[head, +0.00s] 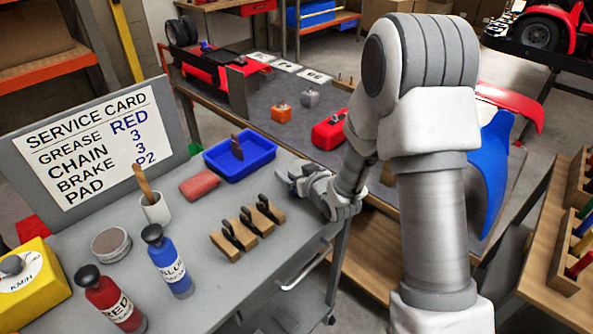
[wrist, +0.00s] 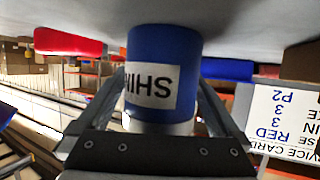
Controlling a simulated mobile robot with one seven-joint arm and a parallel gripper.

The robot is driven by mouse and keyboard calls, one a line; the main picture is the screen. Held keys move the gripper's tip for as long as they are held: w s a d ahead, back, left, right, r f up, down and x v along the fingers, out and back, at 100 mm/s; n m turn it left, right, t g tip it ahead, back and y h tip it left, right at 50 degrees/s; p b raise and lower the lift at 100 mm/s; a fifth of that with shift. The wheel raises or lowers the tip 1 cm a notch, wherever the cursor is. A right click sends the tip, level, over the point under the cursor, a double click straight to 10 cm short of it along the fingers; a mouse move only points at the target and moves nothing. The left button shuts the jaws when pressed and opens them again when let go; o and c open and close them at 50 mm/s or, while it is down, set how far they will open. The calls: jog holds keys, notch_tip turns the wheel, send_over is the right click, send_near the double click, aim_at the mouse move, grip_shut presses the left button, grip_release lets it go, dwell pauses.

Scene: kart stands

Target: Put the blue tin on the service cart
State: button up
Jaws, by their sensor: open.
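The blue tin (wrist: 165,50) has a white label with dark letters and appears upside down in the wrist view. It stands between the fingers of my gripper (wrist: 160,105), which is open around it. Its base meets or nearly meets a grey surface; I cannot tell if it rests there. In the head view my gripper (head: 300,180) is at the right edge of the grey service cart (head: 235,295), low over its top. I cannot pick out the tin there.
On the cart are a blue tray (head: 240,158), a red block (head: 200,185), wooden-backed pads (head: 245,230), a blue bottle (head: 170,262), a red bottle (head: 108,300) and a service card (head: 95,140). A dark bench (head: 265,95) with a red box (head: 330,130) stands behind.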

jog(key=shift+r, duration=0.15)
jog(key=shift+s+r+p, duration=0.1)
jog(key=shift+r+p, duration=0.05)
jog(key=shift+p, duration=0.15)
jog(key=v, duration=0.9)
jog(key=shift+s+d+r+p, duration=0.1)
jog(key=shift+s+r+p, duration=0.2)
jog(key=shift+p, duration=0.65)
jog(key=p+v, duration=0.2)
jog(key=p, duration=0.2)
jog(key=shift+f+p, duration=0.1)
jog(key=shift+p, duration=0.25)
jog(key=shift+d, duration=0.1)
